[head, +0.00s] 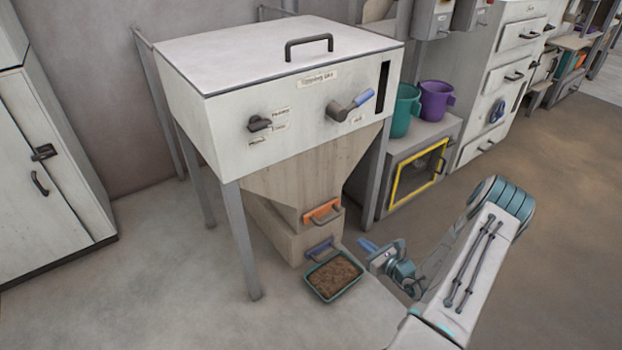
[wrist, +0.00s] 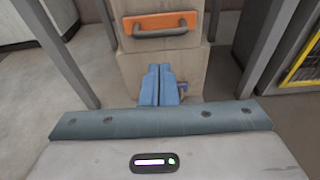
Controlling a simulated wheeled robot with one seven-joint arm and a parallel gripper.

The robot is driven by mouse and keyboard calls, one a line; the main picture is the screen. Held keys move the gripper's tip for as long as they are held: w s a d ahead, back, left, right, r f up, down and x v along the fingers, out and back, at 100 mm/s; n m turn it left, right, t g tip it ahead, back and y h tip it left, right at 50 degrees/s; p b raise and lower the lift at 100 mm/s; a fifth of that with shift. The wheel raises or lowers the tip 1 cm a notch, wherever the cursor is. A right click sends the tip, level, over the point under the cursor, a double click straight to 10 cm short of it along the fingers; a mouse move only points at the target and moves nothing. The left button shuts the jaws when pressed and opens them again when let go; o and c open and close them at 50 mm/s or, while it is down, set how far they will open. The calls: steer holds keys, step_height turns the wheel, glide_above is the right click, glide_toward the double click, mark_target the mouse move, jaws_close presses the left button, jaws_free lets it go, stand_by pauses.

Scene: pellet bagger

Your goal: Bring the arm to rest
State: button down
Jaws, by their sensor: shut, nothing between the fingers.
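My gripper (head: 368,246) is shut and empty, with its blue fingers just right of the hopper's lower chute. In the wrist view my gripper (wrist: 159,86) shows its two blue fingers together, pointing at the chute below an orange plate with a grey handle (wrist: 160,24). My arm reaches in from the lower right of the head view, bent at a teal elbow joint. The pellet bagger (head: 290,130) stands on legs, its lid shut. The orange plate with its handle (head: 322,211) is on the chute, above a blue plate with a handle (head: 320,249).
A green tray (head: 312,288) of brown pellets sits on the floor by the chute, close to my gripper. The bagger's legs (head: 240,240) stand around the chute. A low cabinet with a yellow-framed door (head: 418,173) is behind my arm. Open floor (head: 150,285) lies at left.

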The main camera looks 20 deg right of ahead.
steer(key=s+a+r+n+g+y+p, duration=0.15)
steer(key=a+r+n+g+p, duration=0.4)
steer(key=r, duration=0.55)
steer(key=s+a+r+n+g+y+p, duration=0.1)
steer(key=a+r+n+g+y+p, duration=0.2)
steer(key=a+r+n, duration=0.6)
steer(key=s+a+r+n+g+y+p, duration=0.25)
steer(key=a+r+p, duration=0.25)
steer(key=r, duration=0.8)
steer(key=s+a+r+n+h+p, duration=0.1)
steer(key=s+r+n+h+p, duration=0.3)
steer(key=r, duration=0.6)
steer(key=s+a+r+n+g+h+p, duration=0.1)
steer(key=s+r+n+h+p, duration=0.2)
steer(key=s+r+n+p, duration=0.3)
steer(key=s+a+r+n+h+p, duration=0.1)
steer(key=s+r+n+h+p, duration=0.3)
steer(key=r, duration=1.1)
steer(key=s+n+p, duration=0.1)
steer(key=s+p, duration=0.1)
steer(key=p, duration=0.1)
steer(key=shift+s+a+r+h, duration=0.15)
steer(key=shift+r+h, duration=0.15)
steer(key=shift+r, duration=0.1)
